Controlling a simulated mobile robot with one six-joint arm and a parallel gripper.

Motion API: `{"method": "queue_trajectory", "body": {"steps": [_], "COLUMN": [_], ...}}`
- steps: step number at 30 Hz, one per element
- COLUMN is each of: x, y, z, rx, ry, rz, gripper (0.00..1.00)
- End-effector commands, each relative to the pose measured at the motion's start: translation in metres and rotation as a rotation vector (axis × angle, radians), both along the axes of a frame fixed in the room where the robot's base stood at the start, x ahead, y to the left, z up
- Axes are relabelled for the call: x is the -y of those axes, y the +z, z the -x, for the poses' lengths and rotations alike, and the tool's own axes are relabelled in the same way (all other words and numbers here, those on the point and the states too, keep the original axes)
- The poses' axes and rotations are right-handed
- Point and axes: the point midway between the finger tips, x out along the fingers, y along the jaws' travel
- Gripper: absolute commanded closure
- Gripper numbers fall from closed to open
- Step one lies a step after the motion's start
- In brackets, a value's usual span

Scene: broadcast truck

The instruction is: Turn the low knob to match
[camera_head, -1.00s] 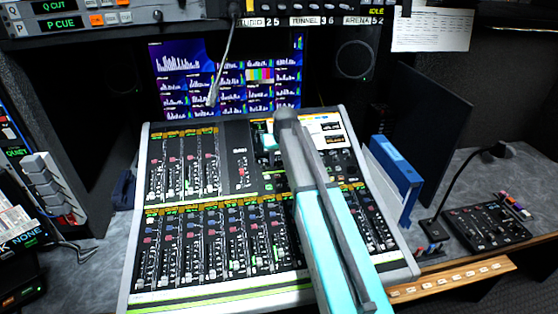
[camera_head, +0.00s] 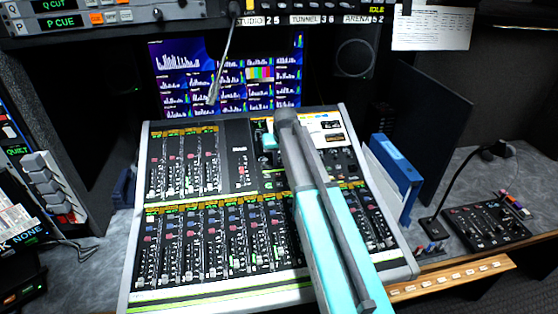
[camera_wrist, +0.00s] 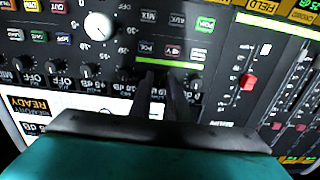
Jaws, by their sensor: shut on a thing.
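The mixing console (camera_head: 130,262) stands tilted on the desk. My gripper (camera_wrist: 163,84) is over its upper right section, and in the head view my arm covers much of that part. In the wrist view, which shows the panel upside down, the two dark fingers are shut on a small knob in a row of small knobs. The fingers hide that knob, its pointer and its label. Neighbouring small knobs are a black one (camera_wrist: 88,71) to the left and one (camera_wrist: 195,82) to the right.
A red fader (camera_wrist: 249,81) sits right of the fingers in the wrist view. A screen (camera_head: 226,75) with meter graphs is behind the console. Blue binders (camera_head: 396,170), a gooseneck microphone (camera_head: 494,149) and a small black panel (camera_head: 486,226) are at the right.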

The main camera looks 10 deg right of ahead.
Motion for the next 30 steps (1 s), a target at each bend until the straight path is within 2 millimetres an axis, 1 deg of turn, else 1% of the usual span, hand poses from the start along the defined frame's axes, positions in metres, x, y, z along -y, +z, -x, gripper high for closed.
{"method": "queue_trajectory", "body": {"steps": [8,21,30], "x": [0.0000,0.0011,0.0016], "y": [-0.0002,0.0002,0.0005], "z": [-0.0005,-0.0007,-0.0005], "rx": [0.001,0.002,0.002], "ry": [-0.102,-0.366,-0.457], "rz": [-0.046,-0.157,-0.196], "gripper": [1.00,1.00,1.00]}}
